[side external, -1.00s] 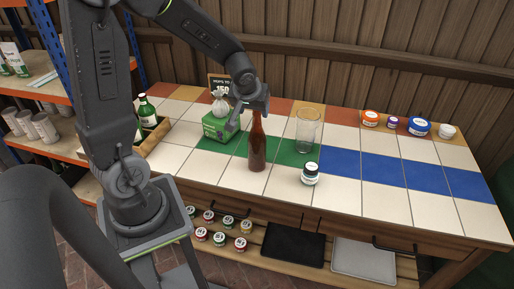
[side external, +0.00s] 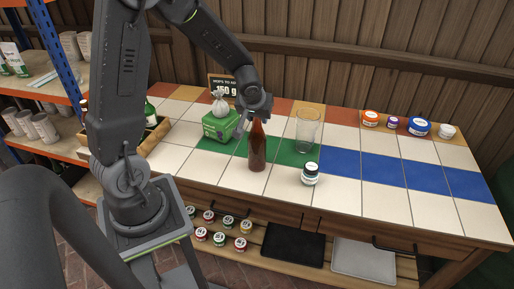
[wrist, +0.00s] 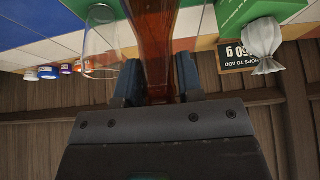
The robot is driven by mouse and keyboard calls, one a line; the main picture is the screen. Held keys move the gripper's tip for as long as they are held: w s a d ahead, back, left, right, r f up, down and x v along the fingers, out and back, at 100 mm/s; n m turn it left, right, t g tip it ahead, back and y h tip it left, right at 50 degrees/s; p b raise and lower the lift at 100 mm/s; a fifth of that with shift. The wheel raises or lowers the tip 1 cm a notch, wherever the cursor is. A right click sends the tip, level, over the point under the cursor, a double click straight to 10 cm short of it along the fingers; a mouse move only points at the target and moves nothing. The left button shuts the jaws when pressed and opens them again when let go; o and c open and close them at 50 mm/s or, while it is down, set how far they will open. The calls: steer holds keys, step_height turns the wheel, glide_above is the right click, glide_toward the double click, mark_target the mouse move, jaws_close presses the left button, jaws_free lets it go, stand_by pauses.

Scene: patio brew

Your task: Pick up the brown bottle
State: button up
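The brown bottle (side external: 257,150) stands upright on the tiled bench, on the green tile area. My gripper (side external: 244,122) is at the height of the bottle's neck, at its upper left in the side view, and the wrist partly overlaps the bottle's top there. In the wrist view the bottle (wrist: 158,35) appears upside down, its neck narrowing between the two fingers of my gripper (wrist: 159,78). The fingers are apart, one on each side of the neck. I cannot tell whether either finger touches the glass.
A green box (side external: 220,126) topped by a white bag (side external: 219,103) stands to the left. A chalkboard sign (side external: 221,82) is behind. The blue-tiled right side is mostly clear.

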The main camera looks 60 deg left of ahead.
jaws_close()
steer(key=shift+r, duration=0.1)
